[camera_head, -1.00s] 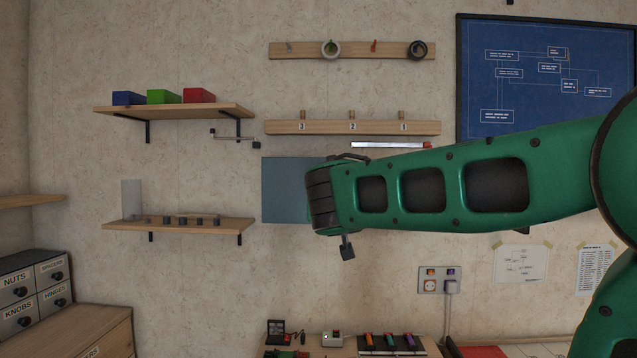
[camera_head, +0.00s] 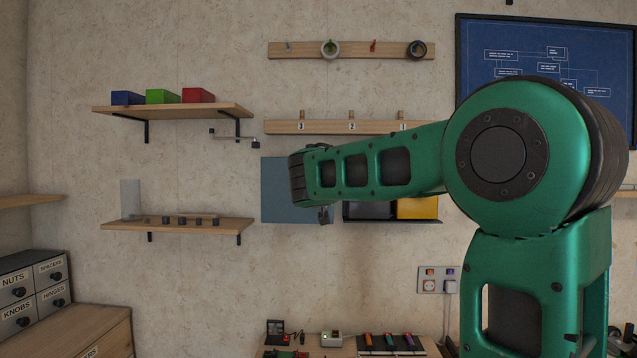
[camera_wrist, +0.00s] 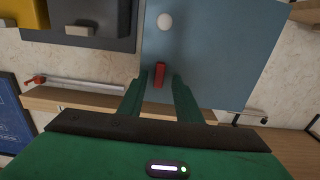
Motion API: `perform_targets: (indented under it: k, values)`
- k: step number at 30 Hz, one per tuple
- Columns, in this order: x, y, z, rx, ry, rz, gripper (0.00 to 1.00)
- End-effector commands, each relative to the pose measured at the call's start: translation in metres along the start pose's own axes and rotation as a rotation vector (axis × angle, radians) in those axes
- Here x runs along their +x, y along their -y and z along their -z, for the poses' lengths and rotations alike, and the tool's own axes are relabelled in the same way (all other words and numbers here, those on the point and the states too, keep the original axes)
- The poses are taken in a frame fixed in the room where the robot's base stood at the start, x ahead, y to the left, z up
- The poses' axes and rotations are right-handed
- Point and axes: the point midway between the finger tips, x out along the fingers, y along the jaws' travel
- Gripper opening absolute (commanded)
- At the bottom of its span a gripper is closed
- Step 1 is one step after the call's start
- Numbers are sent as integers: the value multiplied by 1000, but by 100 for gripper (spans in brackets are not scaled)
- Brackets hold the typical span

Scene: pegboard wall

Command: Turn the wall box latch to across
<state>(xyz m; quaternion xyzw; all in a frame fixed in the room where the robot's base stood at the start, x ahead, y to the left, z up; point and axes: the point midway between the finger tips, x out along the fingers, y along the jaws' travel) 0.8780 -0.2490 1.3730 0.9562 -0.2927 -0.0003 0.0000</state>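The wall box shows as a flat blue-grey front (camera_head: 275,190) on the wall, left of my arm's end in the head view. It also fills the upper right of the wrist view (camera_wrist: 235,50). A short red latch (camera_wrist: 160,75) on it lies nearly upright in the wrist picture, with a round white knob (camera_wrist: 165,21) above it. My gripper (camera_wrist: 160,91) is open, its green fingers to either side of the latch in that picture. I cannot tell whether they touch it or how deep they reach. In the head view my arm hides the fingers and latch.
A black bin (camera_head: 367,210) and a yellow bin (camera_head: 417,208) sit right of the box. A peg rail (camera_head: 330,127) runs above it. Shelves with coloured blocks (camera_head: 163,97) and small dark pieces (camera_head: 196,221) are to the left, near a small bracketed rod (camera_head: 234,137).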

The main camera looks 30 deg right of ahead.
Motion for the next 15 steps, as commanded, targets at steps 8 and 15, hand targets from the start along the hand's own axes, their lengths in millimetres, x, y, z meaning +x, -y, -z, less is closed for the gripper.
perform_targets:
  k: [8,15]
  values:
    - [9,0,0,0,0,0,31]
    - [9,0,0,0,0,0,10]
